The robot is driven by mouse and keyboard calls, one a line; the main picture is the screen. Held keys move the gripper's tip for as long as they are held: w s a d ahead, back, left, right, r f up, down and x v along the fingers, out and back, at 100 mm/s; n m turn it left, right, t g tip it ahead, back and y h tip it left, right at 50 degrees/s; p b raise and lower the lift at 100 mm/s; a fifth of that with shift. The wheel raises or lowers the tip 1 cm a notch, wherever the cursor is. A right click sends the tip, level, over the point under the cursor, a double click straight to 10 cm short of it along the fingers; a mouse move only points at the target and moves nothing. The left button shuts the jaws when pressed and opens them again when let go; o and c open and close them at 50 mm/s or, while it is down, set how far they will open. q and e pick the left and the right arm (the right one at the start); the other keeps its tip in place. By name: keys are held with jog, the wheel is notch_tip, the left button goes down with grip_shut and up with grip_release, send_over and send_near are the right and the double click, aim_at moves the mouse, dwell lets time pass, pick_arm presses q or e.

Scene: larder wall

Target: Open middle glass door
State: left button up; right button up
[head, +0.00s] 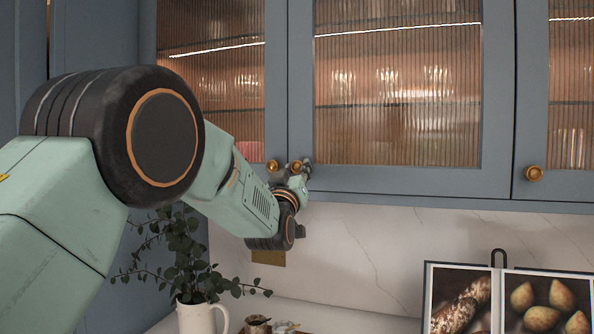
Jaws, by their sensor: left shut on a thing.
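The middle glass door (398,95) has a blue-grey frame and ribbed glass, and it looks closed, flush with the cabinet front. Its brass knob (295,166) is at its lower left corner, partly hidden by my gripper. My left gripper (304,168) is at this knob with its fingers shut on it; the fingertips are small and partly hidden. My left arm reaches in from the left. My right gripper is not in view.
The left glass door (212,75) has a brass knob (271,166) close beside my gripper. The right door has its own knob (534,173). Below are a leafy plant in a white jug (197,318) and an open picture book (510,300). The marble wall (350,250) is clear.

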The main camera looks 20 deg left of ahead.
pick_arm(q)
jog(key=shift+s+d+r, duration=0.1)
jog(key=shift+s+r, duration=0.05)
jog(key=shift+r, duration=0.15)
jog(key=shift+c, duration=1.5)
jog(key=shift+w+f, duration=0.15)
jog(key=shift+w, duration=0.3)
grip_shut()
jog(key=shift+s, duration=0.15)
jog(key=shift+s, duration=0.1)
